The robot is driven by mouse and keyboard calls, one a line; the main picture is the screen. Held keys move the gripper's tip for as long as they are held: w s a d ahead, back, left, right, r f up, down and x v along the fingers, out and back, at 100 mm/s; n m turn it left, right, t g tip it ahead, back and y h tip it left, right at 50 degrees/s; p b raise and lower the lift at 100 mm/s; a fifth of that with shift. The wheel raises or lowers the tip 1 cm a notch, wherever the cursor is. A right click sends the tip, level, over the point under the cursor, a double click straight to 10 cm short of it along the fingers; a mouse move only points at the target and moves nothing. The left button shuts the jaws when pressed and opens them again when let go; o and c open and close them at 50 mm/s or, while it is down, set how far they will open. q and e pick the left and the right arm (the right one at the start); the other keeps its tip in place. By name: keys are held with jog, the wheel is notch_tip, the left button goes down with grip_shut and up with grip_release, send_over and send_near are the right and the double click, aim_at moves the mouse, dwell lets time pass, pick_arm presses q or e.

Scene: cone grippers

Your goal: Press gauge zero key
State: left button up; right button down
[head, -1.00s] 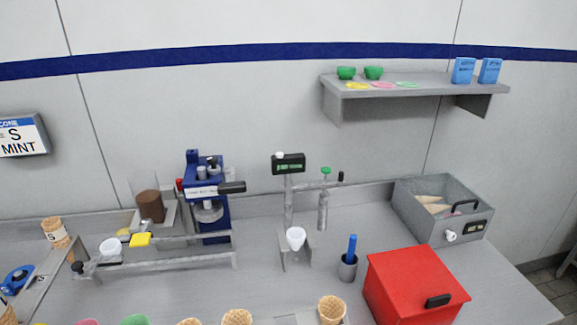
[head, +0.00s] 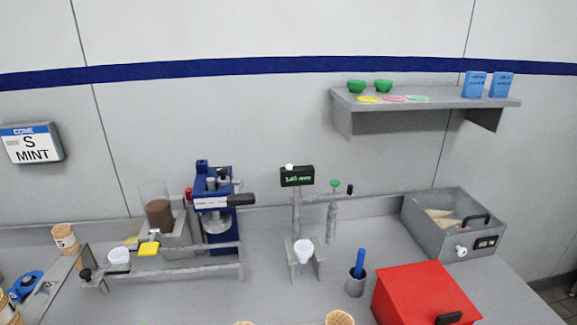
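The gauge is a small black box with a green lit readout (head: 297,177) on a grey post at the back of the counter. A small white knob, which looks like its key (head: 289,167), sits on its top edge. A white cup-shaped piece (head: 303,250) rests in a grey stand below the gauge. Neither of my grippers shows in the head view, and nothing touches the gauge.
A blue press machine (head: 215,205) stands left of the gauge. A green-topped valve (head: 334,205) is close on its right. A red box (head: 425,295), a blue-handled tool in a cup (head: 358,270) and a grey cone bin (head: 450,225) stand further right. A shelf (head: 425,98) hangs above.

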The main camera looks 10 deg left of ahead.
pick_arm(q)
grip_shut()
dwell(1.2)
